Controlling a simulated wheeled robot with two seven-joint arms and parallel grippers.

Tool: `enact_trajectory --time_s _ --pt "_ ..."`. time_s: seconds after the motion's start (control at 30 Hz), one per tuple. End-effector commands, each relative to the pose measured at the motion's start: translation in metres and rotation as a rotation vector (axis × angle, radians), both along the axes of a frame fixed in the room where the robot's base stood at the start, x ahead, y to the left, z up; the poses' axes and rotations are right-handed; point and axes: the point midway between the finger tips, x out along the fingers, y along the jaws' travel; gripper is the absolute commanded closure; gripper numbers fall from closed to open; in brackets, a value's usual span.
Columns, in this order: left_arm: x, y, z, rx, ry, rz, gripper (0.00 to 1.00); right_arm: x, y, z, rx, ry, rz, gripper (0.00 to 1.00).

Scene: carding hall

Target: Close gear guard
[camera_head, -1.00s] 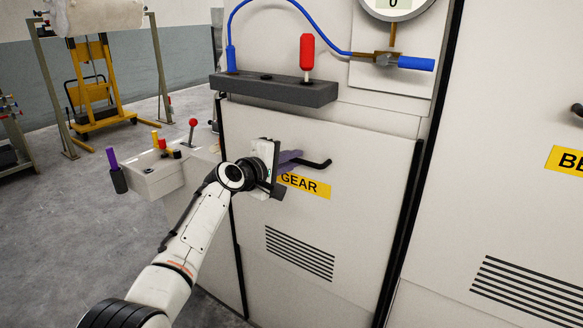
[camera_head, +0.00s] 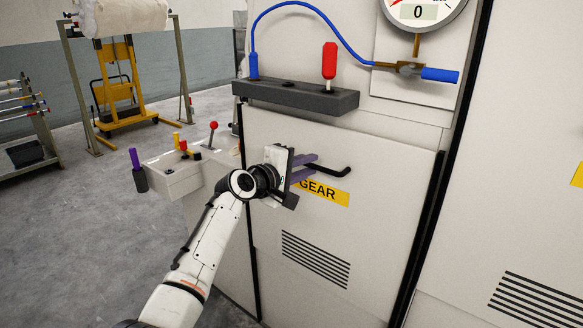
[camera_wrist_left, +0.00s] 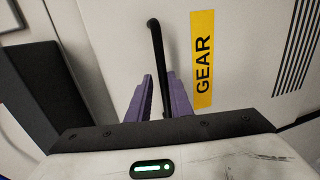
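The gear guard (camera_head: 375,220) is a pale panel with a yellow GEAR label (camera_head: 325,192) and vent slots; it looks about flush with the machine in the head view. Its black bar handle (camera_head: 338,172) sticks out above the label. My left gripper (camera_head: 311,165) is at the handle, its two purple fingers apart. In the left wrist view the handle (camera_wrist_left: 157,50) runs between the fingers, with little room on either side. The label also shows there (camera_wrist_left: 203,60). The fingers partly hide the handle in the head view. My right gripper is not in view.
A dark ledge (camera_head: 296,97) with a red-handled lever (camera_head: 329,62) juts out above the guard. A blue hose leads to a gauge (camera_head: 420,12). A control box (camera_head: 180,178) with levers stands left.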

Motion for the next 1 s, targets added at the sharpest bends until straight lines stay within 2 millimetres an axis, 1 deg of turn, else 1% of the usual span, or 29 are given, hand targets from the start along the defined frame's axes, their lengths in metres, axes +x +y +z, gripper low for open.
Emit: enact_trajectory --time_s 0.03,0.2,0.5,0.7,1.0 --pt "-0.006 0.005 0.004 0.001 -0.003 0.002 0.81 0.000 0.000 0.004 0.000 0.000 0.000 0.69" --pt "-0.025 0.017 0.007 0.000 -0.001 0.001 0.81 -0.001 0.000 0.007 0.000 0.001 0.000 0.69" --pt "-0.056 0.038 0.014 0.000 -0.001 0.001 0.81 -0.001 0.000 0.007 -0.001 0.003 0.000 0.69" --pt "-0.064 0.043 0.016 0.000 0.000 0.001 0.81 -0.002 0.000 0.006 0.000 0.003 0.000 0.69" --pt "-0.065 0.044 0.016 0.001 0.001 0.000 0.81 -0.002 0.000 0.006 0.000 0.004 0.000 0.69"
